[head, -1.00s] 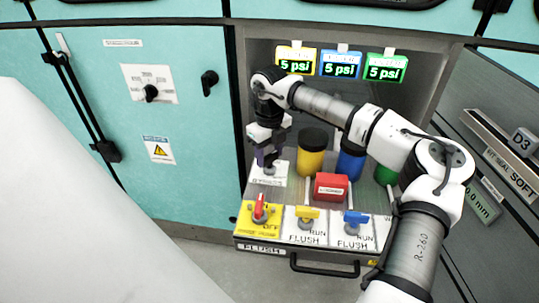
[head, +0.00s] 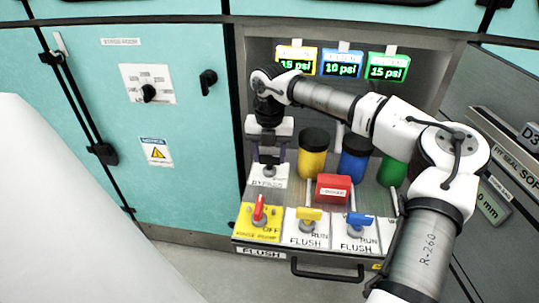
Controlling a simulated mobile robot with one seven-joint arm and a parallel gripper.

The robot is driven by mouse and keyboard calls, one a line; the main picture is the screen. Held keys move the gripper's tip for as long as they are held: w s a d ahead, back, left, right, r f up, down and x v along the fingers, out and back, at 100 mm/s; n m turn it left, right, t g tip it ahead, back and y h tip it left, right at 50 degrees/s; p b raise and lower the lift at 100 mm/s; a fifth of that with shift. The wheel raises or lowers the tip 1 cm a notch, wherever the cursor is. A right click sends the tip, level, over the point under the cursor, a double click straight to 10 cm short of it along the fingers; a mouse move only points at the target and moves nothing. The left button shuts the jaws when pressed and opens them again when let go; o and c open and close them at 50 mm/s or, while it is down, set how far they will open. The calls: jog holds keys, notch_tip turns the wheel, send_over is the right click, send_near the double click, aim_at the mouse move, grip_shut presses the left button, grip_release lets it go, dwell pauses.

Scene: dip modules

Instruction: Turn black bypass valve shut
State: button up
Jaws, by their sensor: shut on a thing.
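The black bypass valve (head: 268,171) stands on a white plate lettered BYPASS (head: 268,183) at the back left of the pull-out drawer. My gripper (head: 268,164) points down over it from above, its two fingers shut on the valve's handle. The fingers hide most of the handle, so its exact angle is hard to tell.
A red-handled valve (head: 259,212) on a yellow plate, a yellow valve (head: 310,216) and a blue valve (head: 360,222) line the drawer front. Yellow (head: 313,157) and blue (head: 354,162) canisters and a red block (head: 333,188) stand close to the right.

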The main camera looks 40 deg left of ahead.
aim_at(270, 156)
jog(key=shift+m, duration=0.4)
jog(key=o, duration=1)
notch_tip(270, 156, up, 14)
jog(key=shift+f, duration=0.1)
jog(key=shift+d, duration=0.1)
dwell(0.5)
